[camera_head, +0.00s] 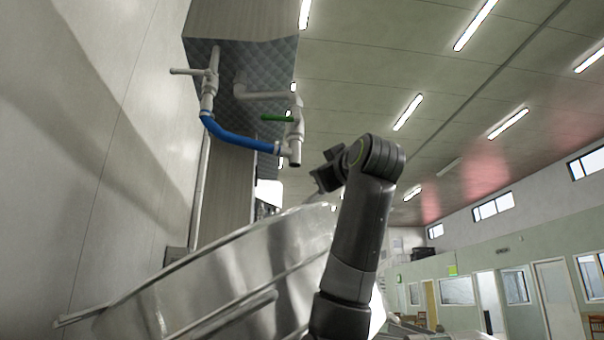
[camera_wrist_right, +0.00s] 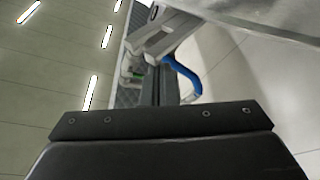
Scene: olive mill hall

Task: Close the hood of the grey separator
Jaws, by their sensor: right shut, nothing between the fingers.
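The grey separator's shiny metal hood (camera_head: 225,275) fills the lower middle of the head view. It is tilted, with its right side higher, and its lower part is cut off by the frame. My right arm stands in front of its right end. My right gripper (camera_head: 327,178) is above the hood's upper right edge, shut and empty. In the right wrist view, the shut fingers (camera_wrist_right: 163,38) point away, and a shiny metal surface (camera_wrist_right: 275,12), seemingly the hood, lies close at upper right. Contact cannot be told. My left gripper is not in view.
A blue hose (camera_head: 235,137) with pale pipes and a green-handled valve (camera_head: 277,118) hangs above the hood, under a quilted metal box (camera_head: 240,75). A pale wall (camera_head: 80,150) stands at left. Open hall space, doors and windows lie at right.

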